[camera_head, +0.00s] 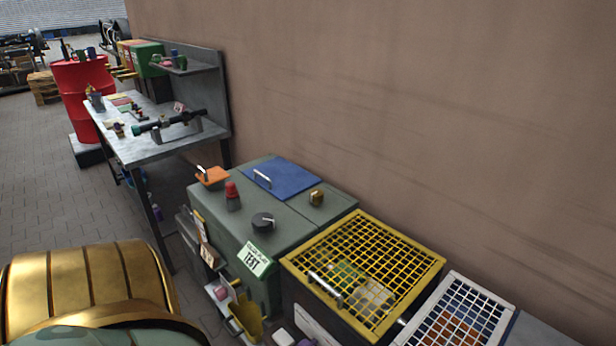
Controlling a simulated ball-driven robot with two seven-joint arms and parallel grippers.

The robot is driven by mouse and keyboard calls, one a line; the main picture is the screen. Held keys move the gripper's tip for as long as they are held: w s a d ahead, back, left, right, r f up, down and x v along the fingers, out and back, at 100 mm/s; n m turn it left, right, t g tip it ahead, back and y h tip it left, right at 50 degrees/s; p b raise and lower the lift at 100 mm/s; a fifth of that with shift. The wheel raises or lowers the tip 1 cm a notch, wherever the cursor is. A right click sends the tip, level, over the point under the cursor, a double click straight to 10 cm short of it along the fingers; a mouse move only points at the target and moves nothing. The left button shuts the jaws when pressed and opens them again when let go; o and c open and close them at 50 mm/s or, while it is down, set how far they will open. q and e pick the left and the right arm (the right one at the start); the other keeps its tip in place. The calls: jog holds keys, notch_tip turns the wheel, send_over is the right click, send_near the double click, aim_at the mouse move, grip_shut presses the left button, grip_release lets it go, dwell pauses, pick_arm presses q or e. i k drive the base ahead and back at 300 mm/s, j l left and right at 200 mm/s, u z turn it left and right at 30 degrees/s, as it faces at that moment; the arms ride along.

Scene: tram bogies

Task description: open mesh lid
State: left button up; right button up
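A yellow mesh lid (372,262) lies shut over a dark bin at the lower right, against the wall. A silver bar handle (325,289) sits at its front left edge. Pale and greenish things show through the mesh, too unclear to name. A second lid of white mesh (459,315) lies over the neighbouring bin at the bottom right, partly cut off, with orange and blue things below it. Neither of my grippers is in view.
A green cabinet (286,232) with a blue lid (284,178), an orange lid (212,178), a red button (232,192) and a black knob (263,221) stands left of the mesh lid. A yellow holder (245,318) sticks out at its front. Further back are a grey workbench (150,146) and a red drum (83,95).

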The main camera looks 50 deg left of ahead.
aim_at(373, 338)
jog(key=u, duration=1.25)
